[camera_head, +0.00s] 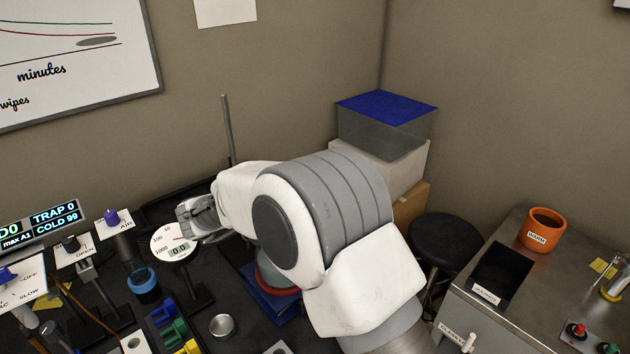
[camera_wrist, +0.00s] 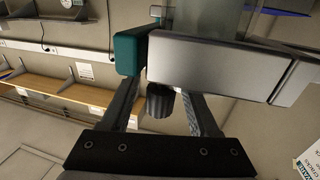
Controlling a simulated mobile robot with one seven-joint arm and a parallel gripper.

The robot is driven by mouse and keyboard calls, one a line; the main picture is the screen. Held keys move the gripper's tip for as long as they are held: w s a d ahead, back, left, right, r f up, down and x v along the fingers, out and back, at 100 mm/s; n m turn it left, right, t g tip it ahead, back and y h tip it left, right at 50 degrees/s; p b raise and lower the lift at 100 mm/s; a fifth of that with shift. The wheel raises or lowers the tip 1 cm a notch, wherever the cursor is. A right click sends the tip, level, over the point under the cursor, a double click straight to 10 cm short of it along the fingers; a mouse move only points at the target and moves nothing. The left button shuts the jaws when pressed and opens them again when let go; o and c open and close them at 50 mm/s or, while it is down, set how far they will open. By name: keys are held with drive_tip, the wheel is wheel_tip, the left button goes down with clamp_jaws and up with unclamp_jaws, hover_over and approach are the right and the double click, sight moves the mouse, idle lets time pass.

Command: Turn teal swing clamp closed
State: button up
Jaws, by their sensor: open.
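A teal block (camera_wrist: 130,52), which looks like part of the teal swing clamp, is in the wrist view at upper left of centre. It is beside the end of a thick grey metal bar (camera_wrist: 215,65) that runs to the right. A dark ribbed knob (camera_wrist: 160,101) hangs below the bar. My gripper (camera_wrist: 163,92) is open, its two fingers pointing at the bar, one on each side of the knob. I cannot tell whether the fingers touch anything. In the head view my gripper (camera_head: 193,217) is beside a white round dial; I cannot make out the clamp there.
The white dial gauge (camera_head: 173,243) stands close to my gripper. A thin upright rod (camera_head: 228,128) rises behind it. A blue-rimmed cup (camera_head: 144,285), several coloured clips and a round tin (camera_head: 222,326) are on the dark bench. A blue-topped clear box (camera_head: 385,122) sits behind my arm.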

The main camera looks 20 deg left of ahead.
drive_tip(key=v, duration=1.7)
drive_tip(key=shift+s+b, duration=0.25)
drive_tip(key=shift+b, duration=0.1)
drive_tip(key=shift+a, duration=0.1)
drive_tip(key=w+d+r+t+y, duration=0.35)
drive_tip(key=w+r, duration=0.55)
drive_tip(key=w, duration=0.4)
drive_tip(key=w+d+r+n+y, duration=0.4)
drive_tip(key=d+r+y, duration=0.2)
drive_tip(key=r, duration=0.1)
drive_tip(key=w+d+r+n+y, duration=0.3)
drive_tip(key=w+d+r+y, duration=0.2)
drive_tip(key=r+y, duration=0.2)
drive_tip(key=s+d+f+g+h, duration=0.1)
drive_tip(key=s+d+f+g, duration=0.3)
drive_tip(key=s+d+f, duration=0.3)
drive_tip(key=s+d+f+g+h, duration=0.2)
drive_tip(key=s+d+f, duration=0.5)
drive_tip(key=s+d, duration=0.6)
drive_tip(key=s+d+f+n+g+h, duration=0.1)
drive_tip(key=s+d+f+g, duration=0.4)
drive_tip(key=s+d, duration=0.5)
wheel_tip(320, 180, down, 3)
drive_tip(key=shift+s+d+r+g+h, duration=0.2)
drive_tip(key=shift+s+d+g+h, duration=0.2)
drive_tip(key=shift+d, duration=0.6)
